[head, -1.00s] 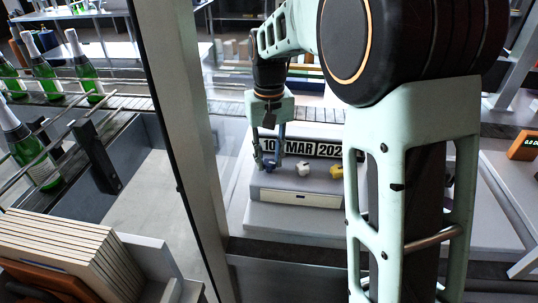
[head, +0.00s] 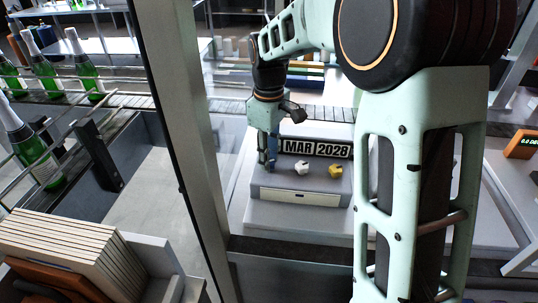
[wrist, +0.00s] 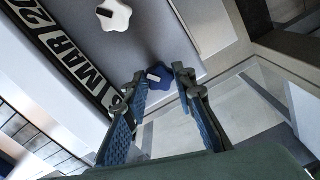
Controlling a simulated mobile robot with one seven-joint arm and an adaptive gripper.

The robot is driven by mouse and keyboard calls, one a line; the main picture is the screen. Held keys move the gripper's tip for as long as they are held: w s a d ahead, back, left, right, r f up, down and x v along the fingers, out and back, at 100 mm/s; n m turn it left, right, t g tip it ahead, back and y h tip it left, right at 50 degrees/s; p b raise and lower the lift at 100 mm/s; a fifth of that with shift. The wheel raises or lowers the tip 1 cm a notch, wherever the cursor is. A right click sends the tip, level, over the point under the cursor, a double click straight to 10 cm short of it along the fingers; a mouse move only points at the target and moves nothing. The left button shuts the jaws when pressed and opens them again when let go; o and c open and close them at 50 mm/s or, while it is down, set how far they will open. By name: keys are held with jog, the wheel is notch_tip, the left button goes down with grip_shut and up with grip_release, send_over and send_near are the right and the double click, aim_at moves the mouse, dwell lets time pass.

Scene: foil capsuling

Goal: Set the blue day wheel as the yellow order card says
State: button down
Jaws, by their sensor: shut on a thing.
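The blue day wheel (wrist: 157,76) shows between my fingertips in the wrist view, with a small dark mark on its face. In the head view my gripper hides it. My gripper (head: 268,163) points down at the left end of the grey device (head: 300,190), and its blue-padded fingers (wrist: 160,77) are closed on the wheel. The date strip (head: 317,148) reads MAR 2028 in the head view; the day is covered there. In the wrist view the strip (wrist: 62,48) shows the day only in part. I cannot make out the yellow order card.
A white wheel (head: 302,167) and a yellow wheel (head: 335,170) sit to the right of the blue one. A metal post (head: 182,130) stands left of the device. Green bottles (head: 35,155) stand on the conveyor at far left.

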jog(key=shift+n, duration=0.5)
jog(key=c, duration=1.6)
grip_release()
notch_tip(320, 180, up, 12)
